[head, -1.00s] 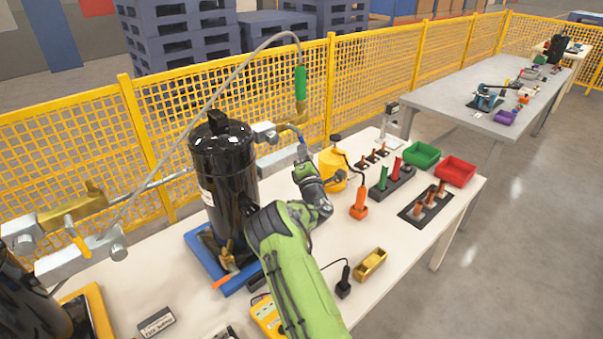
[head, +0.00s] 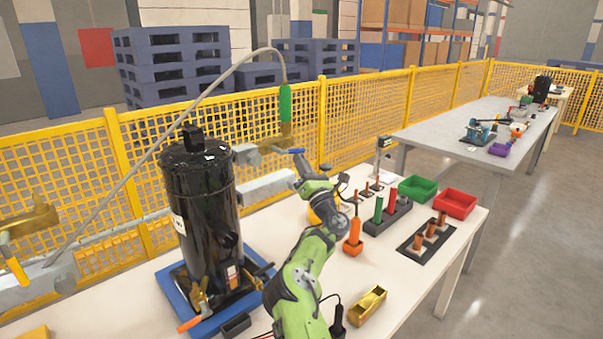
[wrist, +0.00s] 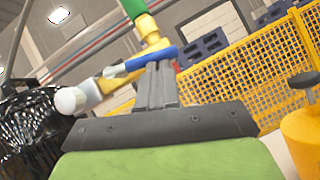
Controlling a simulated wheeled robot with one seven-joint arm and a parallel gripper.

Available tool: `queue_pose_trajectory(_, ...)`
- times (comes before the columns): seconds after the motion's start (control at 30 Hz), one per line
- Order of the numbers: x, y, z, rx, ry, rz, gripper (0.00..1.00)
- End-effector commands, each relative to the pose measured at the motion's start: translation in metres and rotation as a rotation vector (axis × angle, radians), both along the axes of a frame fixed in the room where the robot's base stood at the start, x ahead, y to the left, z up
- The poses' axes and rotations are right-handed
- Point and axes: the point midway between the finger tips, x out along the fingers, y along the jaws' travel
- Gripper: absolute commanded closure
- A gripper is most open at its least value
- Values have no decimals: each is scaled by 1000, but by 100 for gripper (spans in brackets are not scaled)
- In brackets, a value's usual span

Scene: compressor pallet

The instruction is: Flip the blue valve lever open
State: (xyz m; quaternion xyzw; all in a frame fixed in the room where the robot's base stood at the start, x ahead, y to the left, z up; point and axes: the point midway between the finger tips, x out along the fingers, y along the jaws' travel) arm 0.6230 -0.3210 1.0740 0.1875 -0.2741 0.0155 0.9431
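The blue valve lever (head: 290,151) sits on a brass valve below the green hose end (head: 285,103), right of the black compressor (head: 203,210). It now looks nearly level in the head view. In the wrist view the blue lever (wrist: 140,62) crosses just beyond my fingertips, with the green and yellow hose fitting above it. My gripper (head: 299,168) is just below the lever in the head view. In the wrist view my gripper (wrist: 157,66) has its fingers together, with nothing seen between them. I cannot tell whether the tips touch the lever.
A yellow bottle (wrist: 303,135) stands close on the right. Red bins (head: 455,203), green bins (head: 417,188) and tool holders stand on the white table. The yellow mesh fence (head: 350,130) runs behind. The grey hose (head: 215,85) arches over the compressor.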

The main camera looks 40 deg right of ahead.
Motion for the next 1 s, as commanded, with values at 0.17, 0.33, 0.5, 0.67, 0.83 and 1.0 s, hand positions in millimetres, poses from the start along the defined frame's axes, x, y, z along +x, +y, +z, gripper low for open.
queue_pose_trajectory(0.17,1,-2,6,3,1,2,100)
queue_pose_trajectory(0.33,1,-4,9,3,1,1,100)
queue_pose_trajectory(0.5,1,-6,12,4,0,-1,100)
queue_pose_trajectory(0.67,1,-7,13,5,-2,-3,100)
queue_pose_trajectory(0.83,0,-7,14,5,-4,-4,100)
queue_pose_trajectory(1.0,0,-7,15,3,-5,-4,100)
